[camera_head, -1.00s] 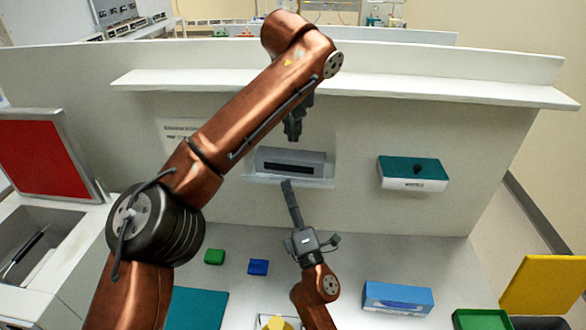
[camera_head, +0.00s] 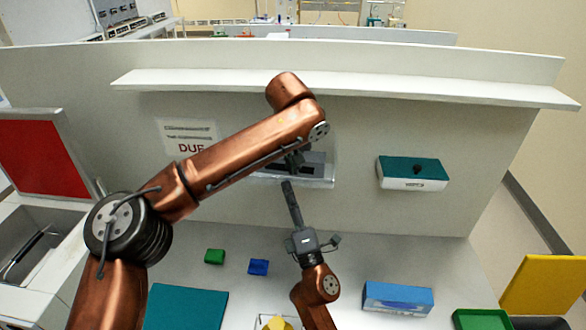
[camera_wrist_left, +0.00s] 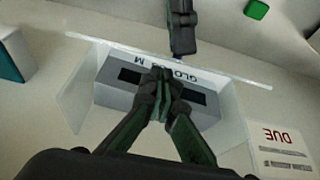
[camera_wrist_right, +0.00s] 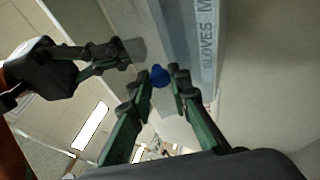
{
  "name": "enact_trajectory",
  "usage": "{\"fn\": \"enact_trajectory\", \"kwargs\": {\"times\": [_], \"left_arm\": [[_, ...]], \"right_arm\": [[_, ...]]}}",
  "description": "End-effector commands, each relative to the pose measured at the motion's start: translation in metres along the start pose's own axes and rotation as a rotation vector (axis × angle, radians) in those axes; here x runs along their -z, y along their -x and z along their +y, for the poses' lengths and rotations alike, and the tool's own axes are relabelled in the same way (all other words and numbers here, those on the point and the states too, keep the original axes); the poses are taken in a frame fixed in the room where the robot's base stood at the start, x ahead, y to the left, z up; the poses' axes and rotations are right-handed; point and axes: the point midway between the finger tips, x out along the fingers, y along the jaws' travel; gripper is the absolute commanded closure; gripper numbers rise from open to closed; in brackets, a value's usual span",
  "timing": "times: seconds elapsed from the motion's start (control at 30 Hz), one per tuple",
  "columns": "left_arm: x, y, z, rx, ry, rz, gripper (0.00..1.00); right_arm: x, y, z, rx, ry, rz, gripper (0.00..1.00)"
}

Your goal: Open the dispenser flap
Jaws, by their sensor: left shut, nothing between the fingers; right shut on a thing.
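The grey dispenser box (camera_head: 318,168) with a dark slot is on the upright panel, partly hidden by my left arm. It carries a "GLOVES M" label (camera_wrist_right: 207,45). A pale translucent panel, apparently the flap (camera_wrist_left: 232,112), shows around the box in the left wrist view; its exact angle is hard to tell. My left gripper (camera_head: 295,160) is shut and empty in front of the slot; its fingertips (camera_wrist_left: 163,78) overlap the slot in the left wrist view. My right gripper (camera_head: 287,184), below the box, is shut on a blue knob (camera_wrist_right: 158,75).
A teal-topped white box (camera_head: 412,172) is on the panel to the right. A shelf (camera_head: 340,84) runs above. Green (camera_head: 214,256) and blue (camera_head: 258,267) blocks, a teal mat (camera_head: 186,308) and a blue box (camera_head: 397,298) are on the worktop. A "DUE" notice (camera_head: 188,137) is at left.

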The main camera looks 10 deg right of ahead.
Motion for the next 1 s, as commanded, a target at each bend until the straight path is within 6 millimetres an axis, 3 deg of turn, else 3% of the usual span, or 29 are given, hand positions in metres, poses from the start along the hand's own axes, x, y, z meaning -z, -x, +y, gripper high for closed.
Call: {"fn": "enact_trajectory", "kwargs": {"times": [0.53, 1.0], "left_arm": [[-0.007, -0.002, -0.001, 0.000, 0.001, -0.001, 1.00], [-0.025, -0.006, 0.000, 0.003, -0.003, -0.011, 1.00]], "right_arm": [[-0.002, 0.001, -0.006, 0.011, 0.000, -0.005, 1.00], [-0.004, -0.001, -0.005, 0.010, -0.001, -0.008, 1.00]]}}
